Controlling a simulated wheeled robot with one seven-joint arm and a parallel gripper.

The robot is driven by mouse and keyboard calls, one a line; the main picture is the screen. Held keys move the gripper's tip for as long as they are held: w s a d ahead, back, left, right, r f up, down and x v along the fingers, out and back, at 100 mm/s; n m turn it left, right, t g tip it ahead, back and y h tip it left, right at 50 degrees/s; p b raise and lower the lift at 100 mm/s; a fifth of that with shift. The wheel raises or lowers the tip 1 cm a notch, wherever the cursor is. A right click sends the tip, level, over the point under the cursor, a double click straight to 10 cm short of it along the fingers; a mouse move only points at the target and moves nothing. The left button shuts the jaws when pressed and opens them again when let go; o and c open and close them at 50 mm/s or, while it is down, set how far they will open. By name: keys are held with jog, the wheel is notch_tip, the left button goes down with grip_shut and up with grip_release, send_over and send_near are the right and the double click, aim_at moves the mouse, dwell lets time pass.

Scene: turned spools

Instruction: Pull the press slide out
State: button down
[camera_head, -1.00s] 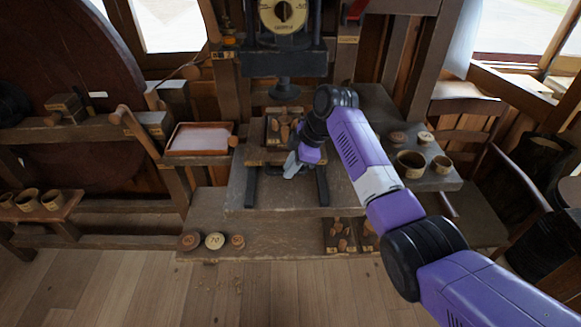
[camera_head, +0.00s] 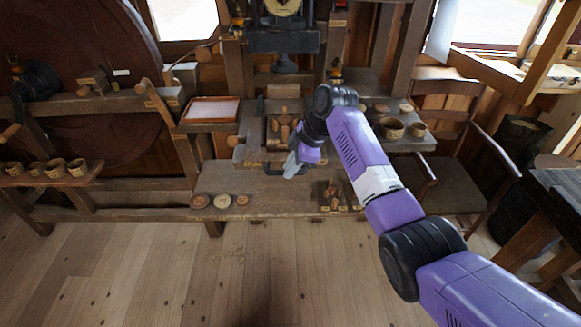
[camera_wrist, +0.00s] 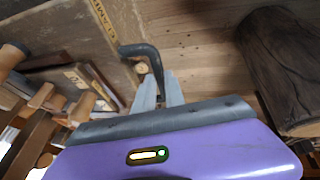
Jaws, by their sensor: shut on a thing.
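The press slide (camera_head: 267,137) is a dark wooden tray with several turned spools (camera_head: 284,127) in it. It sits out in front of the press (camera_head: 284,42), nearer to me than the press's round foot. My gripper (camera_head: 291,168) is at the slide's front edge. In the wrist view, my gripper's fingers (camera_wrist: 160,92) are closed on a black bent handle (camera_wrist: 143,50). Part of the handle is hidden by the fingers. My arm covers the slide's right side in the head view.
A lower bench (camera_head: 265,192) bears several round discs (camera_head: 221,201) and a small compartment box (camera_head: 333,196). Bowls (camera_head: 391,128) stand at the right of the press. A chair (camera_head: 452,178) is at the right. The plank floor (camera_head: 190,275) in front is clear apart from shavings.

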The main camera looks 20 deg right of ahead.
jog(key=shift+s+a, duration=0.1)
jog(key=shift+s, duration=0.1)
jog(key=c, duration=1.4)
grip_release()
jog(key=b+v, duration=0.1)
jog(key=v, duration=0.6)
jog(key=shift+r, duration=0.35)
jog(key=shift+s, duration=0.1)
